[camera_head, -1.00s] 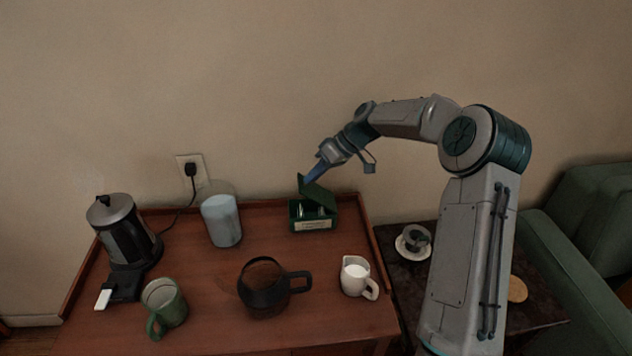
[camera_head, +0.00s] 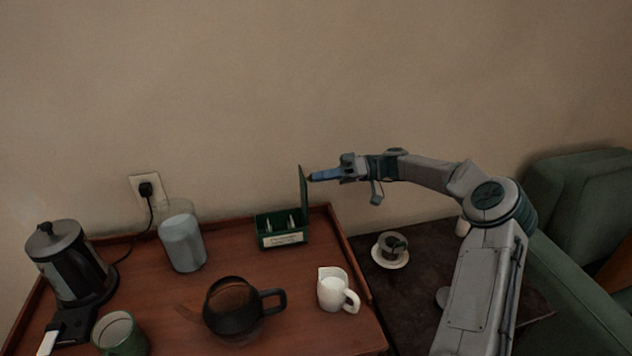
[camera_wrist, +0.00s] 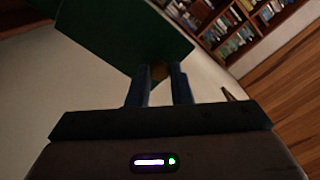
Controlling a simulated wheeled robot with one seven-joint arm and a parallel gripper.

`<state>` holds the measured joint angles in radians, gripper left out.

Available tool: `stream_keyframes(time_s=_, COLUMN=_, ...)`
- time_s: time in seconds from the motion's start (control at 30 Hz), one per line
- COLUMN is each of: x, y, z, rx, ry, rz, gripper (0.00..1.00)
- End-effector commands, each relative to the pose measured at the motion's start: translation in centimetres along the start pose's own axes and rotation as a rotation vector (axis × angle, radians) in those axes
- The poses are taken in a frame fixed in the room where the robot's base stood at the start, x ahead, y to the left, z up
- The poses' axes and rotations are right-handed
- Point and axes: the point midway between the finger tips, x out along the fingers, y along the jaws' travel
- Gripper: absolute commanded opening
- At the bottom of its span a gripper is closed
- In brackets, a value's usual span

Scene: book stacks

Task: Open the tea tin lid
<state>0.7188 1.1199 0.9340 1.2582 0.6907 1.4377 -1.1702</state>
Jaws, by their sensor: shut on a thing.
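The green tea tin (camera_head: 281,240) stands at the back right of the wooden table, with a pale label on its front and several small items inside. Its lid (camera_head: 304,196) stands upright at the tin's right side, seen nearly edge-on. My gripper (camera_head: 311,178) comes from the right and is shut on the lid near its upper part. In the wrist view the green lid (camera_wrist: 115,32) fills the upper left. There my gripper's blue fingers (camera_wrist: 160,74) meet the lid's edge at a small brownish part.
On the table (camera_head: 285,335) are a black coffee pot (camera_head: 233,308), a white milk jug (camera_head: 332,291), a pale blue canister (camera_head: 183,243), a kettle (camera_head: 72,263) and a green mug (camera_head: 120,336). A cup on a saucer (camera_head: 391,249) sits on the dark side table. The wall (camera_head: 230,90) is close behind.

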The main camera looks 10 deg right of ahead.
Motion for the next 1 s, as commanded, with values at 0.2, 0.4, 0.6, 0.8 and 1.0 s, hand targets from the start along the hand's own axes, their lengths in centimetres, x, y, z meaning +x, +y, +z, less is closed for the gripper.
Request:
stream_keyframes(time_s=0.2, x=-0.7, y=0.3, z=0.33, rx=0.001, ry=0.042, rz=-0.044, gripper=0.0)
stream_keyframes(time_s=0.4, x=-0.86, y=0.32, z=0.35, rx=0.001, ry=0.053, rz=-0.055, gripper=0.0)
stream_keyframes(time_s=0.6, x=-0.85, y=0.31, z=0.35, rx=0.002, ry=0.053, rz=-0.055, gripper=0.0)
stream_keyframes(time_s=0.8, x=-0.84, y=0.31, z=0.35, rx=0.002, ry=0.052, rz=-0.055, gripper=0.41)
stream_keyframes(time_s=1.0, x=-0.85, y=0.3, z=0.33, rx=0.002, ry=0.053, rz=-0.055, gripper=0.41)
